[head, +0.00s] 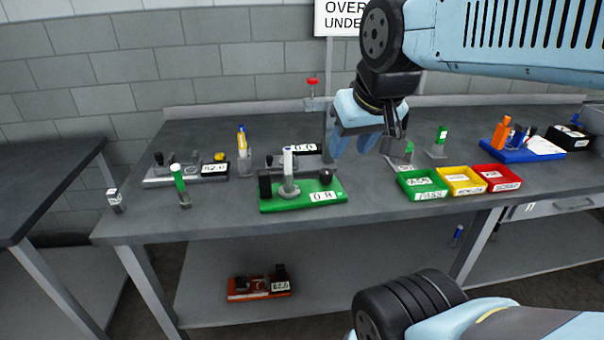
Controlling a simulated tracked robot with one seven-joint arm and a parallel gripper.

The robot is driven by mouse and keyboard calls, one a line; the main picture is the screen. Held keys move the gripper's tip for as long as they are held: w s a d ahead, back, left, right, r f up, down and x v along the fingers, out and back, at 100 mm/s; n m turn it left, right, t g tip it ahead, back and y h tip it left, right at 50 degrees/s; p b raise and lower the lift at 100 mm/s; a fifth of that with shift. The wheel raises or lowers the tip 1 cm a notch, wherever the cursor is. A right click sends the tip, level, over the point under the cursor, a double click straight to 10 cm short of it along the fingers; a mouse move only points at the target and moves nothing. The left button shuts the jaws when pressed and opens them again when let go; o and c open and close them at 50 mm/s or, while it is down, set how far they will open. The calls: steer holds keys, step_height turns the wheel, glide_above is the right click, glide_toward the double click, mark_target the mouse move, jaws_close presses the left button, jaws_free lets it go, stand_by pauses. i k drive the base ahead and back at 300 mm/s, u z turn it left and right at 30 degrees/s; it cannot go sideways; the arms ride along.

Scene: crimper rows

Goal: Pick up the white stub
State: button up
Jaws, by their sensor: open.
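A white stub (288,162) stands upright in a grey holder on a green base (335,197) on the grey workbench. A dark block and a dark round knob stand on either side of it on this base. My gripper (366,148) is open and hangs over the bench, to the right of the white stub and apart from it. Nothing shows between its fingers.
Green (425,195), yellow (464,190) and red (502,187) bins stand at the right, by a blue tray (520,156).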

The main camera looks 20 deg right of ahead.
mark_target(288, 187)
steer(key=k, duration=0.35)
steer(key=u, duration=0.2)
steer(key=i, duration=1.1)
steer(key=z, duration=2.95)
